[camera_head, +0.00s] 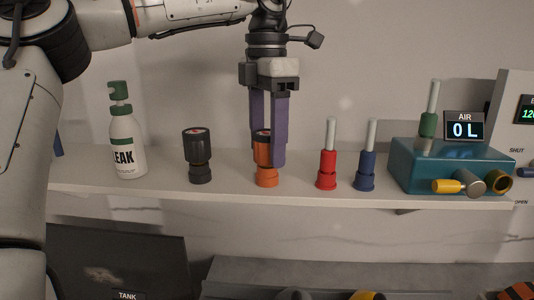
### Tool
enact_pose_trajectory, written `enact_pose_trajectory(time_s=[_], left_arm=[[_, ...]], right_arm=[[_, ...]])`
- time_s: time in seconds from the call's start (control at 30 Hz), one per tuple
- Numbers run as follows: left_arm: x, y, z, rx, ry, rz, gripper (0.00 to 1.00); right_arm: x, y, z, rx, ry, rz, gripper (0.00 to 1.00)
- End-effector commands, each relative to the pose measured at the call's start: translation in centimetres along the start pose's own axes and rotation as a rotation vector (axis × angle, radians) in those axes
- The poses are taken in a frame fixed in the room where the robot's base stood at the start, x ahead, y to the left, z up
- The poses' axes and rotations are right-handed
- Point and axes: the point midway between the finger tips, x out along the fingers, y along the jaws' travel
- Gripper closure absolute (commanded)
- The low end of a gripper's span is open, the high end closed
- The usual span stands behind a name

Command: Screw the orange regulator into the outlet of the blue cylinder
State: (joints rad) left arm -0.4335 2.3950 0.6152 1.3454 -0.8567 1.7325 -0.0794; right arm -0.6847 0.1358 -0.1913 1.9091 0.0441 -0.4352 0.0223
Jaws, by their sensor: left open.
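The orange regulator (265,177) stands upright on the shelf. My left gripper (268,155) points straight down over it, with its two purple fingers around the regulator's upper part. The fingers are open, and I cannot tell whether either one touches it. The near finger hides part of the regulator's right side. No blue cylinder or outlet is clearly recognisable in this view; a sliver of something blue (58,142) shows at the left behind my arm. My right gripper is not in view.
On the shelf (230,193) stand a black regulator (198,157), a LEAK spray bottle (124,145), a red piece (327,165) and a dark blue piece (366,168) with pale stems. A teal AIR box (415,180) stands at the right. Below are dark panels.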

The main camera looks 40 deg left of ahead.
Motion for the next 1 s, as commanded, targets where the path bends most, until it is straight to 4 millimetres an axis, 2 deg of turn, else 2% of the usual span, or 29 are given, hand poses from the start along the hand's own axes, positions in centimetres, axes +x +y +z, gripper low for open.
enact_pose_trajectory(time_s=[0.1,0.13,0.4,1.0], left_arm=[[0.0,0.0,0.0,0.000,0.000,0.000,0.42],[0.0,0.0,0.0,0.000,0.000,0.000,0.46],[0.0,0.0,0.0,0.000,0.000,0.000,0.91],[-1.7,0.0,0.0,0.000,-0.001,0.001,0.93]], right_arm=[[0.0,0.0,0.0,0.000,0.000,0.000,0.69],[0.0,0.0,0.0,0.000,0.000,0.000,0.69],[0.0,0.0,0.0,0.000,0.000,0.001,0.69],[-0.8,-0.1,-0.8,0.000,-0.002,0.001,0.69]])
